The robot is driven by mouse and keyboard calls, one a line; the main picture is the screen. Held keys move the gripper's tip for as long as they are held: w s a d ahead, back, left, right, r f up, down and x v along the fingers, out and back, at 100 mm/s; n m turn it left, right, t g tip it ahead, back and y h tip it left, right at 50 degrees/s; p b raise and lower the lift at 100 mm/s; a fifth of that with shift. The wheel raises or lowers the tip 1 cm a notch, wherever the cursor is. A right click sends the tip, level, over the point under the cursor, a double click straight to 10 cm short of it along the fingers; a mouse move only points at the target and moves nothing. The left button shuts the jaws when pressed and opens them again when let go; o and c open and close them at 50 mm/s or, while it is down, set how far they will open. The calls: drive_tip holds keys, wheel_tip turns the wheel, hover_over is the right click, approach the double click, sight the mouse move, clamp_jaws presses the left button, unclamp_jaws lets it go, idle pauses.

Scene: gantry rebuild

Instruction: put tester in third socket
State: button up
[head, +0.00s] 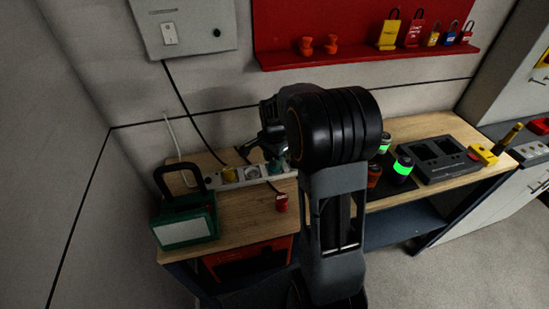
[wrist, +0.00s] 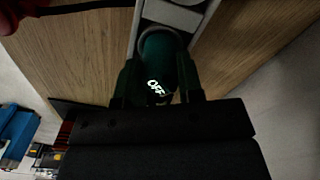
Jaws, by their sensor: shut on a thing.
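The tester is a dark teal cylinder with a lit "OFF" label; in the wrist view the tester (wrist: 158,62) sits between the two fingers of my gripper (wrist: 159,84). My gripper is shut on it. In the head view the tester (head: 276,166) is at the right part of the white socket strip (head: 240,181), over the third socket, below my gripper (head: 273,148). The tester's far end meets a round socket rim in the wrist view; how deep it sits cannot be told. The second socket (head: 252,172) looks empty.
A green case with a black handle (head: 186,222) stands left on the wooden bench (head: 240,214). A red plug (head: 281,203) lies in front of the strip. Green-lit cylinders (head: 402,168) and a grey holder (head: 437,158) are to the right. My arm hides the bench's middle.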

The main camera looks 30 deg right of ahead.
drive_tip(key=shift+f+b, duration=0.45)
drive_tip(key=shift+f, duration=0.15)
drive_tip(key=o, duration=0.7)
drive_tip(key=shift+r, duration=0.15)
drive_tip(key=shift+r+p, duration=4.2)
drive_tip(key=shift+r, duration=1.2)
